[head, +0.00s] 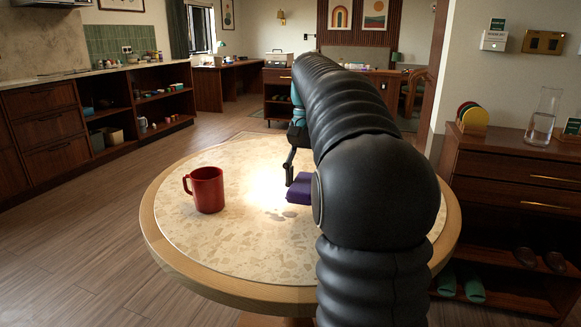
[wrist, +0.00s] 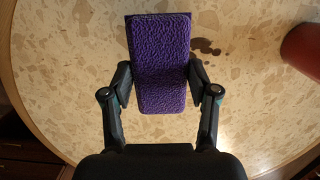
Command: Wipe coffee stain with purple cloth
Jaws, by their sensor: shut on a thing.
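A purple cloth (wrist: 160,65), shaped like a thick folded pad, is between the fingers of my gripper (wrist: 160,88) in the wrist view. Both fingers press on its sides. In the head view the cloth (head: 299,190) shows at the round table, partly hidden by my arm. The coffee stain (wrist: 207,46) is a few dark brown spots on the speckled tabletop, just right of the cloth in the wrist view. In the head view faint dark spots of the stain (head: 277,214) show near the cloth. I cannot tell whether the cloth touches the tabletop.
A red mug (head: 207,190) stands upright on the left of the round table (head: 180,240); its edge shows in the wrist view (wrist: 301,50). A wooden cabinet (head: 515,190) with a glass carafe (head: 541,118) stands at the right.

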